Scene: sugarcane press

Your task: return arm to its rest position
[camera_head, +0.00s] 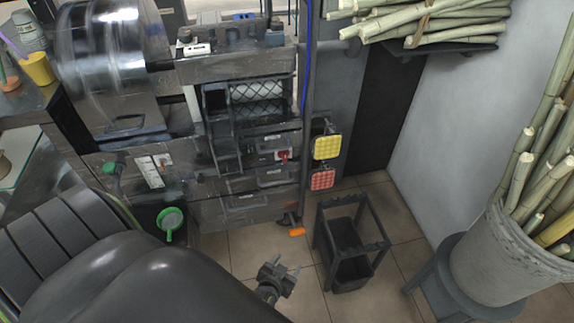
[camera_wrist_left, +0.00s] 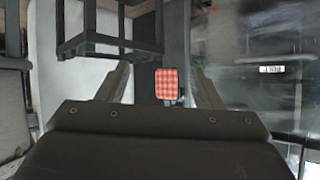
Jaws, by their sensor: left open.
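My left gripper (camera_head: 284,273) shows low in the middle of the head view, over the tiled floor. Its jaws are open, with nothing between them that I can see. In the left wrist view, its two fingers stand apart at the left and right. A red square panel (camera_wrist_left: 167,84) shows between the fingers in that view, in the background. The large dark rounded shape at the lower left of the head view is part of my own body. My right gripper is in neither view.
The metal press (camera_head: 235,65) stands at the back left, with a yellow panel (camera_head: 326,147) and a red panel (camera_head: 322,180) on its side. A dark open-frame stand (camera_head: 378,246) is right of my gripper. A sugarcane bucket (camera_head: 500,262) sits on a stool (camera_head: 450,285) at the right.

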